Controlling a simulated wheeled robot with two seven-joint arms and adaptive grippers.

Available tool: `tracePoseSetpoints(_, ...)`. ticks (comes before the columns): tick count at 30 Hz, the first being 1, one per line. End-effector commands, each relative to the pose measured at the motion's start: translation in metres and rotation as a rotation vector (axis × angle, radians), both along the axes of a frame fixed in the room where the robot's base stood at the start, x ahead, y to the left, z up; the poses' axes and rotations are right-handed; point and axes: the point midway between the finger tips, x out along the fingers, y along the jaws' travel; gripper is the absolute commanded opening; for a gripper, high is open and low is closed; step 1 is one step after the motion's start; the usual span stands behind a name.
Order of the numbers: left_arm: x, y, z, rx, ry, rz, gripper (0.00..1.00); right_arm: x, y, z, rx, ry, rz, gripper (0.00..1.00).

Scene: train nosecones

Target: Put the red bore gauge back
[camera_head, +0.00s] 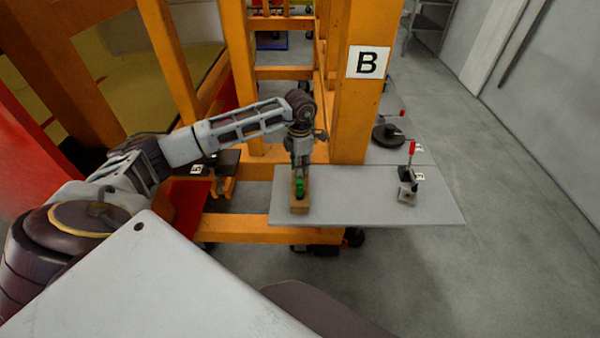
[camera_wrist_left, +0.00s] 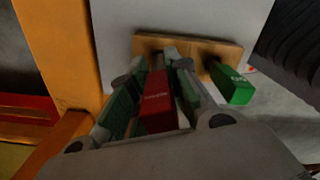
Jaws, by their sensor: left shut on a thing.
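My left gripper (camera_head: 300,168) is over the wooden block (camera_head: 299,207) on the grey shelf plate (camera_head: 350,208). In the left wrist view the gripper is shut on the red bore gauge (camera_wrist_left: 157,104), a red block with small pale lettering. The red gauge lies in line with the wooden block (camera_wrist_left: 150,44); its lower end is hidden, so I cannot tell if it is seated. A green gauge (camera_wrist_left: 232,85) stands at the block's other end; green also shows in the head view (camera_head: 299,187). My right gripper is out of view.
An orange post with a B sign (camera_head: 367,62) rises just behind the plate. A small stand with a red-topped lever (camera_head: 408,187) is on the plate's right side. A dark round base (camera_head: 388,135) sits farther back. The plate's middle is clear.

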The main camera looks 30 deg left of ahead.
Motion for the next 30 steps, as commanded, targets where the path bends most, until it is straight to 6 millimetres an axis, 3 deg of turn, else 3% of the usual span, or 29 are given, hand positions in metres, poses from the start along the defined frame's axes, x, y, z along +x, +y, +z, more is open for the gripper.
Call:
tracePoseSetpoints(15, 0.0, 0.0, -0.036, 0.0, -0.001, 0.0, 0.0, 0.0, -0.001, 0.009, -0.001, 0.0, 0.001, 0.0)
tracePoseSetpoints(29, 0.0, 0.0, -0.041, 0.0, -0.001, 0.0, 0.0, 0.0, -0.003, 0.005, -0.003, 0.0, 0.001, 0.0)
tracePoseSetpoints(30, 0.0, 0.0, -0.04, 0.001, -0.001, 0.0, 0.24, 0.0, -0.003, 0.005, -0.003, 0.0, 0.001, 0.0)
